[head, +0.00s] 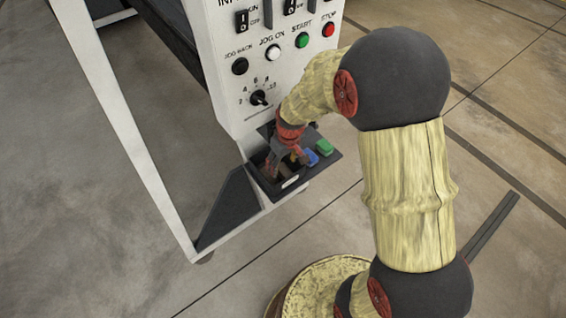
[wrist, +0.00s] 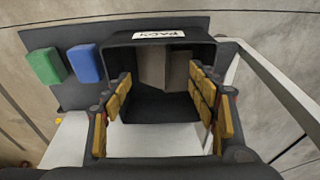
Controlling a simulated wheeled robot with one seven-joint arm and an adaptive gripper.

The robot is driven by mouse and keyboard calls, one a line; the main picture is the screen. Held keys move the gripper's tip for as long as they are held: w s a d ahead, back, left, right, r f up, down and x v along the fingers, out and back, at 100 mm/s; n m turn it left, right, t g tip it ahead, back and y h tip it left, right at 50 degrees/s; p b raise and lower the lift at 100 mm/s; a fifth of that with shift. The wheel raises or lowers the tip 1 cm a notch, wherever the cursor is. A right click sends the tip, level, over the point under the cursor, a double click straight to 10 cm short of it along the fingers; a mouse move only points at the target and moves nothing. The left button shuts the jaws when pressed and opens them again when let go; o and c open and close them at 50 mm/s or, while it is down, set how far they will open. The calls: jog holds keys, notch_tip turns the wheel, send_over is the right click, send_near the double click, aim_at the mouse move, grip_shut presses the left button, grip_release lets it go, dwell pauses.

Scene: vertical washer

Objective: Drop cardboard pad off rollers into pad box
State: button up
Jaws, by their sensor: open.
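The pad box (wrist: 118,58) is a small black open box with a white label that appears to read PADS, upside down in the wrist view. Inside it, grey-brown cardboard pads (wrist: 152,70) lean at its far side; I cannot tell if it is one or more pieces. My gripper (wrist: 163,92) is open over the box, its yellow-padded fingers apart at the left and right with nothing between them. In the head view my gripper (head: 284,158) points down at the box, which it partly hides. I cannot make out the rollers in either view.
A green block (wrist: 45,67) and a blue block (wrist: 85,63) sit beside the box on a dark shelf (wrist: 68,92). The white machine panel (head: 232,75) with buttons and a dial rises behind. A white frame leg (head: 135,150) stands left. Concrete floor is open around.

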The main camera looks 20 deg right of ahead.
notch_tip(320, 180, up, 13)
jog(key=s+p, duration=0.2)
jog(key=p, duration=0.2)
notch_tip(320, 180, up, 11)
jog(key=m+t, duration=0.1)
send_over(286, 176)
jog(key=s, duration=0.6)
jog(key=s+r+m+t, duration=0.2)
jog(key=s+r, duration=0.6)
jog(key=s, duration=0.6)
jog(key=shift+s+a+r+m+t+h, duration=0.2)
jog(key=shift+s+a+m+t+h, duration=0.1)
jog(key=shift+t, duration=0.1)
jog(key=shift+d, duration=0.1)
